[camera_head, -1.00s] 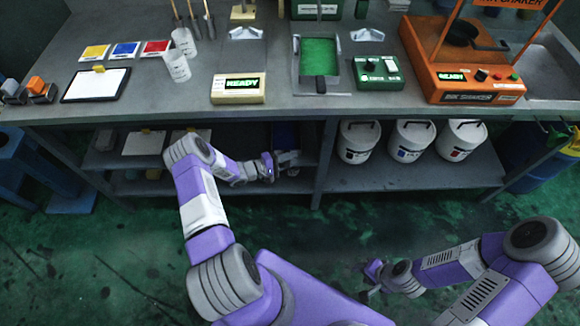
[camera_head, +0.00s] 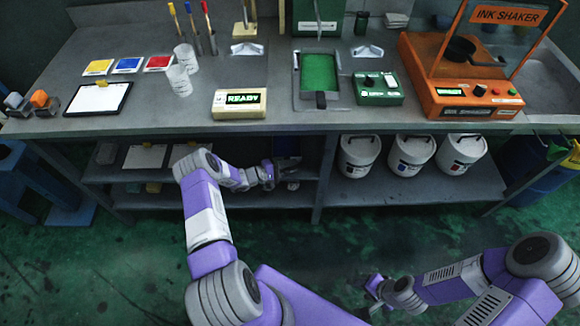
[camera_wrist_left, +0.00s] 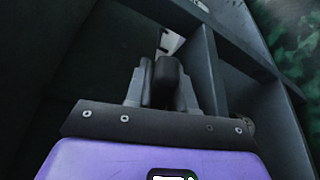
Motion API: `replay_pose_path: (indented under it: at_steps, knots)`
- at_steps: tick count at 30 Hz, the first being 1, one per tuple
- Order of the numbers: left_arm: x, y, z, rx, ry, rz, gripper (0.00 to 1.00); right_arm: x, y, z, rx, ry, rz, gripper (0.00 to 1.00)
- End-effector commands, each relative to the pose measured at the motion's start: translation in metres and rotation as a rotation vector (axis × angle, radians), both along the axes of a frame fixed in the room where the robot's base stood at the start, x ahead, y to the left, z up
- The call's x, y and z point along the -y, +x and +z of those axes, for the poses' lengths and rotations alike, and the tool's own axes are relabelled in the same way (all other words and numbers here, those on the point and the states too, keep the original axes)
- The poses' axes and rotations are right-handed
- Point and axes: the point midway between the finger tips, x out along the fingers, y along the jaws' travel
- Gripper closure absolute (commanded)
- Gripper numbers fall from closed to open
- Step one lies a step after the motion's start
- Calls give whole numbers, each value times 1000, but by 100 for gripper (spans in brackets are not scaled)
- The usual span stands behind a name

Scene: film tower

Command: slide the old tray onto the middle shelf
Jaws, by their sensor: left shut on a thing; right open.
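My left gripper (camera_head: 270,175) reaches under the bench top at the left bay's shelves, near the central divider. It is shut on a dark handle-like piece, which I take for the old tray's handle (camera_wrist_left: 167,75); it stands between the fingers in the left wrist view. The rest of the tray is hidden or too dark to make out. A dark blue surface (camera_head: 287,145) shows behind the hand; I cannot tell if it is part of the tray. The middle shelf (camera_head: 105,174) runs below the bench top. My right gripper (camera_head: 376,288) is open and empty over the floor.
White papers (camera_head: 145,156) lie on the left bay's shelf. Several white buckets (camera_head: 410,155) stand right of the divider (camera_head: 325,175). A green tray (camera_head: 320,75) sits on the bench (camera_head: 170,118); an orange ink shaker (camera_head: 460,95) stands at right. The floor in front is clear.

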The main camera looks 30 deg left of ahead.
Motion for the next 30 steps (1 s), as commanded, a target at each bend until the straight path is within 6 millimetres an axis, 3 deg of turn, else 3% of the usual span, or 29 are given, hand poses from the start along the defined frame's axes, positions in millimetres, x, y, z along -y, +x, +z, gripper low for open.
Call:
replay_pose_path:
  at_steps: [1, 7, 17, 30]
  knots:
    - [0, 0, 1, 3, 0, -1, 75, 0, 0, 0, 0, 0, 0, 57]
    - [0, 0, 1, 3, 0, 0, 47, 0, 0, 0, 0, 0, 0, 57]
    - [-3, -4, 0, -2, 1, 0, 47, 0, 0, 1, 0, 0, 0, 57]
    - [-41, -54, 10, 0, 1, 1, 47, 0, 0, 15, 0, 0, 0, 57]
